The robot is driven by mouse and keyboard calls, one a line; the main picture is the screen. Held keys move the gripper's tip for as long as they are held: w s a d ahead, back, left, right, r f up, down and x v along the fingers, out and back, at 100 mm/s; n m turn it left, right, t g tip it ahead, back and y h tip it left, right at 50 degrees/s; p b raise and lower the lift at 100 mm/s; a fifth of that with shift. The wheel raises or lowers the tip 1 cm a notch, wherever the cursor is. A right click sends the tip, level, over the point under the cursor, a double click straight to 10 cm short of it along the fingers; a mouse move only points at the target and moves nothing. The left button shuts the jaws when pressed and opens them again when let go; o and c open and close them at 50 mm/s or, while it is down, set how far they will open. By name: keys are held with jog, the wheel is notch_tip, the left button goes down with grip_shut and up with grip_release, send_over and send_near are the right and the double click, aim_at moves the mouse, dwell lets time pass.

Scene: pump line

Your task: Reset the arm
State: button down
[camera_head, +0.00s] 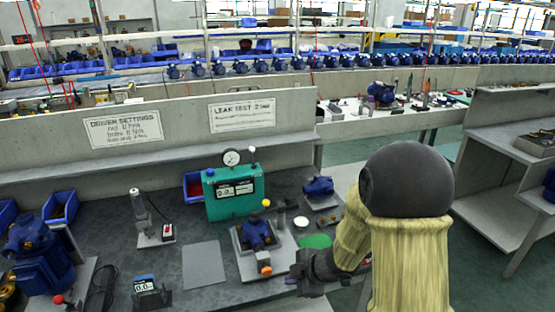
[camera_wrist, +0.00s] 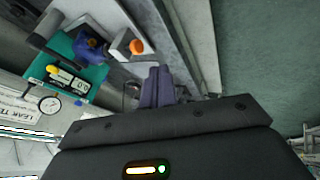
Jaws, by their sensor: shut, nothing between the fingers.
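My gripper (camera_head: 300,273) is at the front right of the workbench, close to the fixture plate (camera_head: 241,262). In the wrist view its two dark fingers (camera_wrist: 157,88) are together with nothing between them. My arm, in a yellowish sleeve, reaches in from the right and hides part of the bench. A blue pump (camera_head: 257,233) sits on the fixture plate and also shows in the wrist view (camera_wrist: 90,46). An orange knob (camera_head: 265,269) is at the plate's front, apart from the fingers in the wrist view (camera_wrist: 137,47).
The teal leak tester (camera_head: 225,206) with a gauge (camera_head: 232,157) stands behind the fixture. Another blue pump (camera_head: 318,187) lies to its right. A grey mat (camera_head: 203,265), upright driver (camera_head: 140,208), small display (camera_head: 147,287) and large blue pump (camera_head: 42,265) are left.

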jog(key=s+d+r+m+t+h+p, duration=0.1)
jog(key=s+d+r+m+h+p, duration=0.2)
jog(key=d+r+m+h+p, duration=0.55)
jog(key=s+d+r+m+g+y+p, duration=0.1)
jog(key=s+r+m+g+y+p, duration=0.1)
jog(key=s+r+m, duration=0.7)
jog(key=shift+s+d+r+m+g+y, duration=0.15)
jog(key=shift+s+d+m+g+y, duration=0.25)
jog(key=shift+s+m, duration=0.5)
jog(key=shift+a, duration=0.15)
